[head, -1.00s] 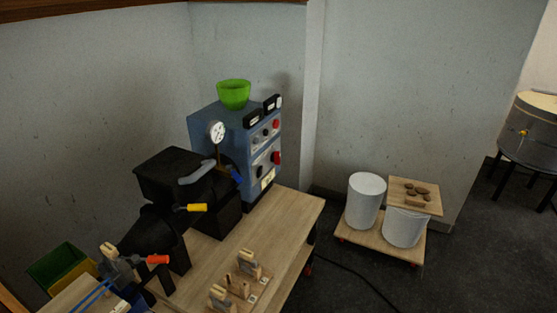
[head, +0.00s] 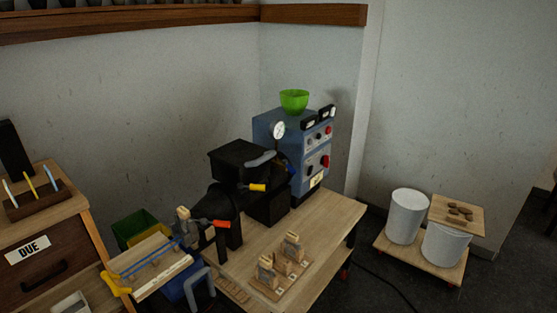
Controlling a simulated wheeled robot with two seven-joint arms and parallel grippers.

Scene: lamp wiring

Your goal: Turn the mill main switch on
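The blue control cabinet (head: 275,128) stands at the back of the wooden bench, with its panel facing right. A large red rotary knob (head: 325,161) sits low on the panel, above a small pale label (head: 317,180). It looks like the main switch; its position is too small to read. A smaller red button (head: 328,130) and dark knobs are higher up. The black mill (head: 238,160), with yellow and orange handles and a round gauge (head: 278,130), stands in front of the cabinet. Neither of my grippers is in view.
Wooden blocks (head: 292,246) stand on the bench top (head: 325,220). A green bowl (head: 294,101) sits on the cabinet. White buckets (head: 407,217) stand on a low dolly at right, with a dark cable on the floor nearby.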

